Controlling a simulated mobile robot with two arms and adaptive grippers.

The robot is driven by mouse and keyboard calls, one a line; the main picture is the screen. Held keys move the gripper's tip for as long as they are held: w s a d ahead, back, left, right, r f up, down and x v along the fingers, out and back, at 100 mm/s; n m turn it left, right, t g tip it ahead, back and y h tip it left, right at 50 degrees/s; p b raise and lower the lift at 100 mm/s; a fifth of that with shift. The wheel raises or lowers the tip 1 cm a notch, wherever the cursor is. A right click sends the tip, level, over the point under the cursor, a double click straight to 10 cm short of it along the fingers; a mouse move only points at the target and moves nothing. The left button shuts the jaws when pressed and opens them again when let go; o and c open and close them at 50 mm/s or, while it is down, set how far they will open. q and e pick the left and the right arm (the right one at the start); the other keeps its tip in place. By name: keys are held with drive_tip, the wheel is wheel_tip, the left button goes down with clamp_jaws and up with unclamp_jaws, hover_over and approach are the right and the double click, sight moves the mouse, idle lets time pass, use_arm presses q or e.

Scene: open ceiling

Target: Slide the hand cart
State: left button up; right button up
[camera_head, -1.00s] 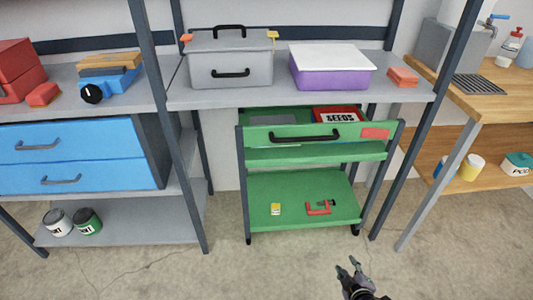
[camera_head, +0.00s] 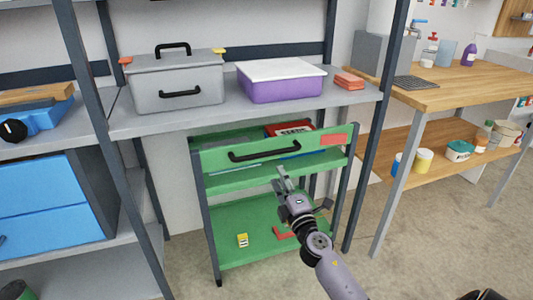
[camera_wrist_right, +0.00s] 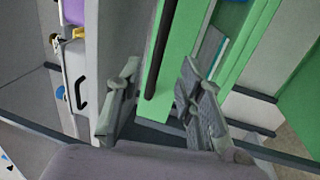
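The green hand cart (camera_head: 225,178) stands under the shelf, with dark posts and a black handle (camera_head: 264,150) across its front panel. My right gripper (camera_head: 284,177) is in front of the cart, just below the handle's right part in the head view. In the right wrist view my right gripper (camera_wrist_right: 158,95) has its fingers apart, with the black handle (camera_wrist_right: 160,50) and green panel (camera_wrist_right: 182,45) beyond and between them. The gripper is not closed on the handle. My arm hides part of the cart's lower shelf.
A shelf (camera_head: 150,122) above the cart bears a grey toolbox (camera_head: 178,88) and a purple box (camera_head: 280,86). Dark shelf posts (camera_head: 100,130) flank the cart. A wooden workbench (camera_head: 450,92) stands at the right. Concrete floor (camera_head: 400,235) is clear at right.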

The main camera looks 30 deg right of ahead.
sight(268, 154)
drive_tip(key=x, duration=1.1)
drive_tip(key=shift+w, duration=0.15)
drive_tip(key=shift+c, duration=0.4)
clamp_jaws()
